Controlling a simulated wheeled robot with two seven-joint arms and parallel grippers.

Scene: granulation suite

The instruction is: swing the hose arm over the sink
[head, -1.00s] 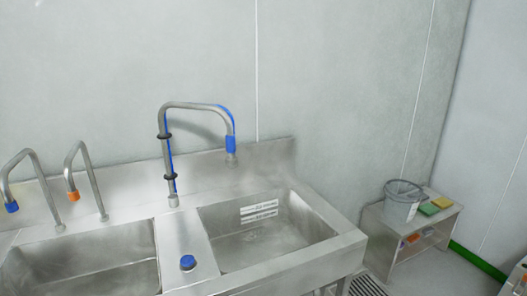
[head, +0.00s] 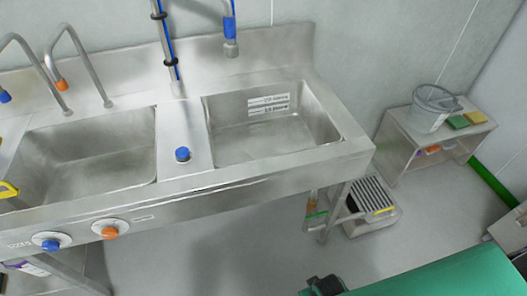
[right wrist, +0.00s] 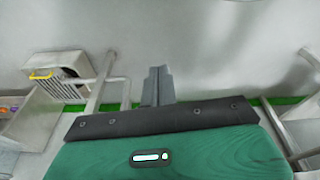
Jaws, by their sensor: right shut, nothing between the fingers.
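The hose arm (head: 165,40) is a grey pipe with a blue hose clipped along it, rising from the back ledge between the two basins. Its bend is cut off by the top of the head view. Its blue and grey nozzle end (head: 230,42) hangs to the right, in front of the backsplash by the rear of the right basin. The steel sink (head: 255,172) has a left and a right basin. My right gripper (head: 325,287) is low at the bottom of the head view, apart from the sink. In the right wrist view its fingers (right wrist: 157,85) are shut and empty. My left gripper is out of view.
Two bent taps (head: 90,65) stand behind the left basin. A blue knob (head: 182,154) is on the divider. Blue (head: 51,244) and orange (head: 110,232) knobs are on the front. A low shelf (head: 400,140) holds a bucket (head: 432,108). A grated box (head: 375,215) is on the floor.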

